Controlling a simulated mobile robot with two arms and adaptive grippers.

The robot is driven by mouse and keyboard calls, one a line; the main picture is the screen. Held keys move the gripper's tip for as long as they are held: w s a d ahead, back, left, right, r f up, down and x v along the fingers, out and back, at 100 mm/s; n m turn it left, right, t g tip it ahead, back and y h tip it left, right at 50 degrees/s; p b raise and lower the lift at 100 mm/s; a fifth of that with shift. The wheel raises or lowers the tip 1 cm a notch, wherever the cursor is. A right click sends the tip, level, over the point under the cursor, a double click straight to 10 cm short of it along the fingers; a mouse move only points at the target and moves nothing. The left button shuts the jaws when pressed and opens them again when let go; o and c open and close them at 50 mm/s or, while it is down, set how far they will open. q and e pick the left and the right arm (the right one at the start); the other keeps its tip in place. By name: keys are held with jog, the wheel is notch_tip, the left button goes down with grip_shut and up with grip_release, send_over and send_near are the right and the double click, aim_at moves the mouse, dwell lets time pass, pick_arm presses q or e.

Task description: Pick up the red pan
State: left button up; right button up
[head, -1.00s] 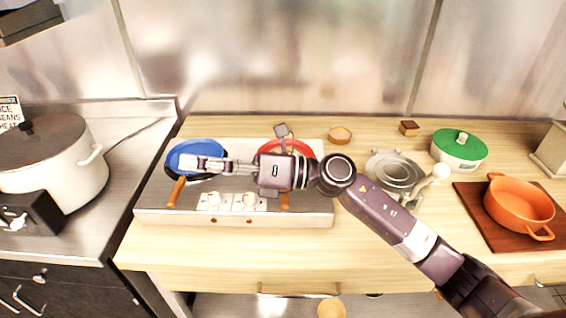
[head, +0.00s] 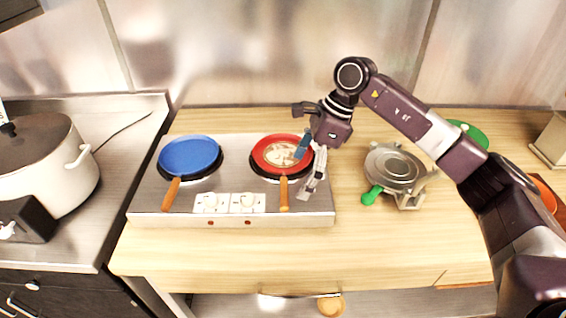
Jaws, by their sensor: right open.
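The red pan (head: 262,158) sits on the right burner of the two-burner cooktop. A pale, patterned round shape shows inside it, and its wooden handle (head: 284,196) points towards the front edge. My right gripper (head: 309,172) is open at the pan's right side, pointing down, with its fingers spread and empty. One finger overlaps the pan's right rim in the picture; I cannot tell whether it touches. The lower finger is to the right of the handle, apart from it. My left gripper is not in view.
A blue pan (head: 190,152) sits on the left burner of the steel cooktop (head: 150,205). A round metal iron with a green handle (head: 395,168) stands right of it. A green-lidded pot (head: 468,130) is partly behind my arm. A large white pot (head: 70,165) stands left. The front wooden counter is clear.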

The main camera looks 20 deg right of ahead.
jog(key=shift+a+f+p, duration=0.25)
jog(key=shift+p, duration=0.1)
jog(key=p+x, duration=0.2)
jog(key=x, duration=0.1)
jog(key=shift+w+a+f, duration=0.1)
jog(key=shift+a+f, duration=0.05)
jog(key=shift+a, duration=0.05)
jog(key=shift+a+f, duration=0.15)
jog(key=shift+f, duration=0.3)
jog(key=c, duration=1.4)
